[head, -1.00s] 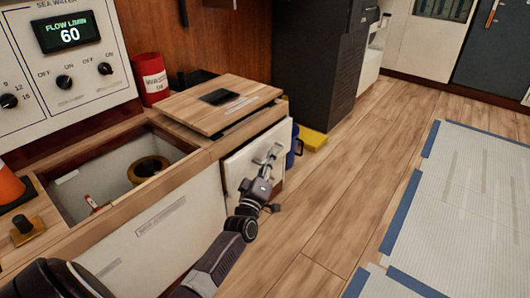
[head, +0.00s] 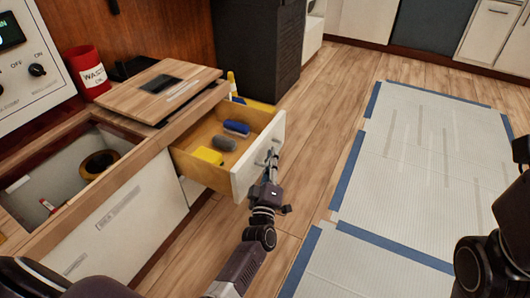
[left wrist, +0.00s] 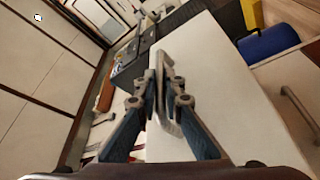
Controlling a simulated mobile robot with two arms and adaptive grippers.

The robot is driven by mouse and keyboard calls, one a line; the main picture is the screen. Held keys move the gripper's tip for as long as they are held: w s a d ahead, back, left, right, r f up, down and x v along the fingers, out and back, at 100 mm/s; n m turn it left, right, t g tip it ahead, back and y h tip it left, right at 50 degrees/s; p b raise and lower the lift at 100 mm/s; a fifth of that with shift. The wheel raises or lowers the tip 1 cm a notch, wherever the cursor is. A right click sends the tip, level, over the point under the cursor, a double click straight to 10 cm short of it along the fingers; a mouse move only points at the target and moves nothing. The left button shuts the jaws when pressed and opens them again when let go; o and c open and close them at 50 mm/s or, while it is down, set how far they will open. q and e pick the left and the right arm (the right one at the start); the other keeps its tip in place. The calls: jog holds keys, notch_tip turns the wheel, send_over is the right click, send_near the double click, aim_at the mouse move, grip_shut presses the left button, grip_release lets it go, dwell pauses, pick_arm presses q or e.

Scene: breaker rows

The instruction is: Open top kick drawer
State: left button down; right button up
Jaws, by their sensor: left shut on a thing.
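The top kick drawer (head: 257,157) stands pulled out from the wooden-topped cabinet, its white front facing the open floor. Inside lie a yellow item (head: 208,155), a grey item (head: 223,143) and a blue item (head: 236,128). My left gripper (head: 271,165) is at the drawer front, shut on its metal handle. In the left wrist view the fingers (left wrist: 160,100) close around the handle (left wrist: 162,85) against the white front. Part of my right arm (head: 490,250) shows at the right edge of the head view; its fingertips cannot be made out.
An open hatch (head: 72,165) is sunk in the counter at left. A wooden board (head: 150,90) lies on the counter, with a red can (head: 88,72) behind it. A pale mat with blue borders (head: 430,150) covers the floor at right. Bare wooden floor (head: 320,120) lies between.

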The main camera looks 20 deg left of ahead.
pick_arm(q)
jog(key=shift+d, duration=0.25)
jog(key=c, duration=2.3)
grip_release()
jog(key=v, duration=0.7)
jog(key=shift+s+f, duration=0.1)
jog(key=shift+s, duration=0.2)
